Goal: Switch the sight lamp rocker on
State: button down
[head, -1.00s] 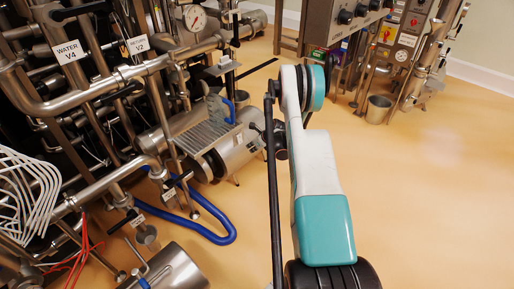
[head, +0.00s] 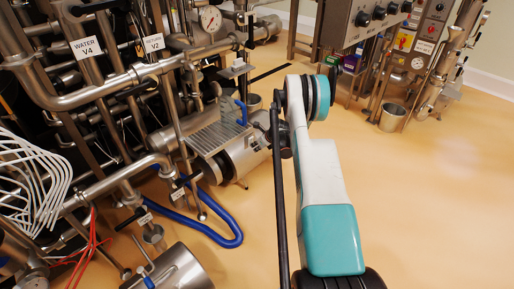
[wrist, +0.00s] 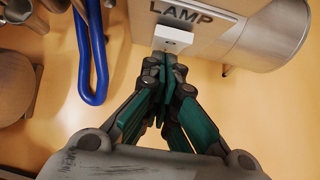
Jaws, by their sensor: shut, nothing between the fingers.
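The lamp rocker (wrist: 173,40) shows in the wrist view as a small white block with a dark mark. It sits on a beige panel (wrist: 205,28) below the printed word LAMP. My gripper (wrist: 165,62) is shut and empty, its fingertips pointing at the block's lower edge. The tips look very close to the block; I cannot tell whether they touch it. The rocker's on or off position cannot be read. In the head view the rocker cannot be made out, and my arm hides part of that area.
A steel cylinder (wrist: 270,35) lies right of the panel in the wrist view. A blue hose (wrist: 92,60) loops at left. In the head view, pipes and valves (head: 120,80) crowd the left, a bucket (head: 392,117) stands at back right, and floor (head: 430,200) is clear at right.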

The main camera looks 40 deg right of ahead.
jog(key=shift+r, duration=0.85)
jog(key=s+d+r+p, duration=0.1)
jog(key=s+r+p, duration=0.2)
jog(key=s, duration=0.9)
notch_tip(320, 180, up, 3)
jog(key=shift+f+p, duration=0.15)
jog(key=shift+p, duration=0.2)
jog(key=shift+w, duration=0.1)
